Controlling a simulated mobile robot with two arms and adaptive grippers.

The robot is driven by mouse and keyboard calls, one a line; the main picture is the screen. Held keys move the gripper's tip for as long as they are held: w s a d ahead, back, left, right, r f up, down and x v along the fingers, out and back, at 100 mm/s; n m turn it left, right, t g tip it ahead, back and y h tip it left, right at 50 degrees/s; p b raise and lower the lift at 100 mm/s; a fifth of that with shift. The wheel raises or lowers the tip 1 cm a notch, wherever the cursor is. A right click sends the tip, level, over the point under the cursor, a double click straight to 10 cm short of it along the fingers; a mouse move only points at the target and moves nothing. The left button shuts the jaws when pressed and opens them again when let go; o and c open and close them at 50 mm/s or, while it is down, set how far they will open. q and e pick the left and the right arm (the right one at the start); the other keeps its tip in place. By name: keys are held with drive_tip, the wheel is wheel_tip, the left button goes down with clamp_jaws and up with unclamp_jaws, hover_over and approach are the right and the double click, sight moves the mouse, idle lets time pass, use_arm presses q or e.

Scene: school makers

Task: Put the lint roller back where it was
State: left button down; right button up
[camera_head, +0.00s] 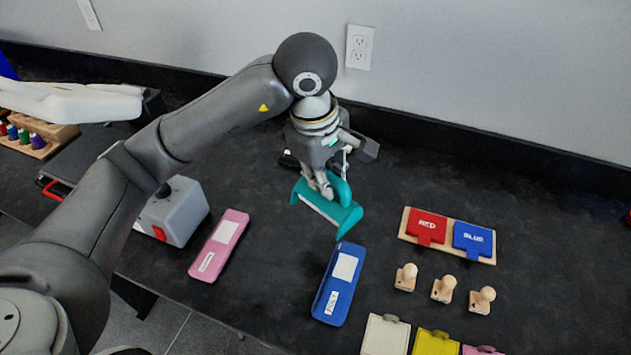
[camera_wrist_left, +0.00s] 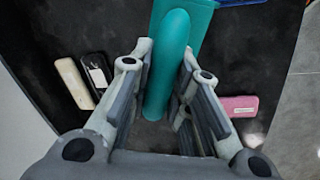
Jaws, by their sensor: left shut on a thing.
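The teal lint roller (camera_head: 327,209) is in my left gripper (camera_head: 322,184), near the middle of the head view. It seems to be held above the dark table, with its wide end toward the viewer. In the left wrist view, my left gripper (camera_wrist_left: 165,85) is shut on the teal handle (camera_wrist_left: 170,62), which lies between the fingers. The wide end of the roller is partly cut off by the top edge there. My right gripper is in neither view.
A pink case (camera_head: 218,245) and a blue case (camera_head: 339,284) lie on the table (camera_head: 265,270) below the roller. A grey box (camera_head: 175,208) stands left. Red and blue tiles (camera_head: 447,235) and several wooden-knobbed stamps (camera_head: 443,289) lie right. A wall stands behind.

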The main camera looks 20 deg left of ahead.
use_arm(q)
drive_tip(key=w+a+f+p, duration=0.1)
drive_tip(key=w+f, duration=0.3)
drive_tip(key=w+a+f+p, duration=0.2)
drive_tip(key=w+f, duration=0.2)
drive_tip(key=w+a+f+p, duration=0.1)
drive_tip(key=w+f, duration=0.3)
drive_tip(key=shift+a+p, duration=0.3)
drive_tip(key=shift+f, duration=0.4)
drive_tip(key=c, duration=1.3)
unclamp_jaws()
drive_tip(key=shift+c, duration=0.2)
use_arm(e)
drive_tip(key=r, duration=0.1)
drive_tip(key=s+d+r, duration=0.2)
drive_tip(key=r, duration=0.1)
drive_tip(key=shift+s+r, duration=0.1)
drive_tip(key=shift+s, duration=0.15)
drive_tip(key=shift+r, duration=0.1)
